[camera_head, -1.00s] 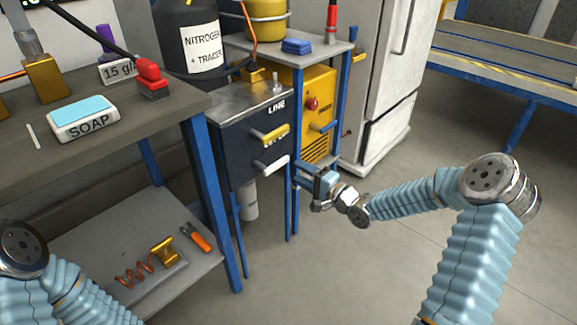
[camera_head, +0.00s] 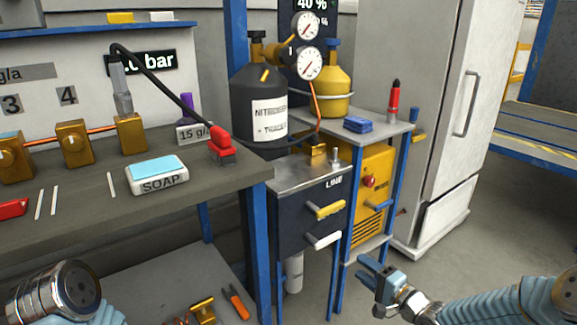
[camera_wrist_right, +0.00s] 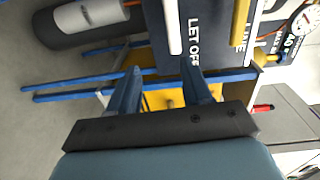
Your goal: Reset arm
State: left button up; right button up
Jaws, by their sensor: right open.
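My right gripper (camera_head: 372,274) is at the lower right of the head view, in front of the yellow machine's stand and apart from it. Its two fingers are spread with nothing between them. In the right wrist view the same gripper (camera_wrist_right: 165,82) points at the dark valve box (camera_wrist_right: 190,40), with a clear gap between the fingers. My left arm (camera_head: 60,290) shows only as a link at the lower left of the head view. The left gripper is out of the picture.
The dark valve box (camera_head: 300,215) has a yellow handle (camera_head: 325,210) and a white handle (camera_head: 323,240). A bench (camera_head: 90,215) with a soap box (camera_head: 157,175) stands left. A black cylinder (camera_head: 258,95) and white fridge (camera_head: 420,110) stand behind. Floor at right is clear.

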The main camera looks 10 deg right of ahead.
jog(key=s+a+f+n+g+h, duration=0.1)
jog(key=s+a+f+n+g, duration=0.15)
jog(key=a+f, duration=0.4)
jog(key=s+a+f+n+g+h, duration=0.1)
jog(key=s+a+f+g, duration=0.2)
jog(key=a+f, duration=0.35)
jog(key=s+a+f+n+g+h, duration=0.1)
jog(key=s+f+n+g, duration=0.2)
jog(key=s+f, duration=0.3)
jog(key=s+a+f+n+g+h, duration=0.1)
jog(key=s+f+n+g, duration=0.3)
jog(key=s, duration=1)
notch_tip(320, 180, down, 3)
jog(key=shift+a+r+g, duration=0.15)
jog(key=shift+a+g, duration=0.65)
jog(key=shift+g, duration=0.25)
